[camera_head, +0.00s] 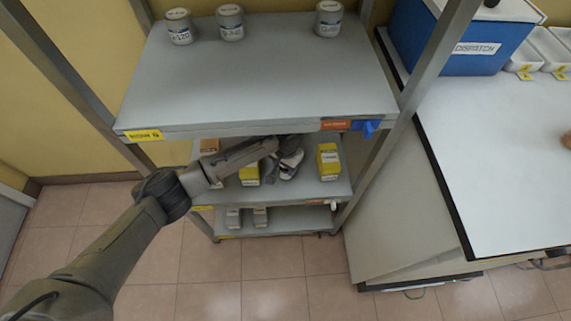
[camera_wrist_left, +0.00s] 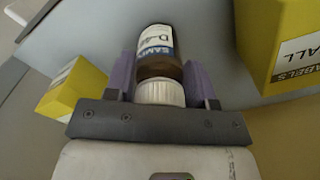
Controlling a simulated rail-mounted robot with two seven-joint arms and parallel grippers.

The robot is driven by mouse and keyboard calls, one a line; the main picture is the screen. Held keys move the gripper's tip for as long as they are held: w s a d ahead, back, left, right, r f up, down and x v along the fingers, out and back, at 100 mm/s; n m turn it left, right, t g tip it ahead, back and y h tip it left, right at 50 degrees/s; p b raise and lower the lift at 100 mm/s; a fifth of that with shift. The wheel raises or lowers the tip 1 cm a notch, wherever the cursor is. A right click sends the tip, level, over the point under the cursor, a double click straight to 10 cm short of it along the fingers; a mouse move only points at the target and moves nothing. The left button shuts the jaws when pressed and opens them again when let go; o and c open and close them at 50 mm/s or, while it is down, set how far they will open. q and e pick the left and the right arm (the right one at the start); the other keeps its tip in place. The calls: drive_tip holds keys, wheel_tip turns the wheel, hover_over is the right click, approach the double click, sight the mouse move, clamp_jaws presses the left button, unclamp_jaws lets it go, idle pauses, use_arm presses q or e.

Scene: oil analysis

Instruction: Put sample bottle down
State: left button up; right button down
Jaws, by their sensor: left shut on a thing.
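The sample bottle (camera_wrist_left: 157,55) is a brown bottle with a white ribbed cap and a white and blue label. In the left wrist view it sits between the purple finger pads of my left gripper (camera_wrist_left: 163,85), which is shut on it. In the head view my left arm reaches in under the top shelf, and the left gripper (camera_head: 288,163) is at the middle shelf (camera_head: 310,188), between two yellow boxes. The bottle is mostly hidden there. I cannot tell whether its base touches the shelf. My right gripper is not in view.
Yellow boxes stand left (camera_head: 249,175) and right (camera_head: 328,160) of the gripper, close by. The top shelf (camera_head: 260,80) hangs over my arm and carries 3 grey tins at its back. Small containers (camera_head: 233,217) stand on the bottom shelf. A white bench with a blue dispatch box (camera_head: 460,40) is at right.

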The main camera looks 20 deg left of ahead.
use_arm(q)
drive_tip(key=o, duration=0.7)
drive_tip(key=shift+s+f, duration=0.1)
drive_tip(key=shift+f, duration=0.05)
drive_tip(key=o, duration=0.3)
drive_tip(key=shift+o, duration=0.2)
drive_tip(key=shift+r, duration=0.4)
drive_tip(key=shift+r+p, duration=2.05)
drive_tip(key=shift+r, duration=1.5)
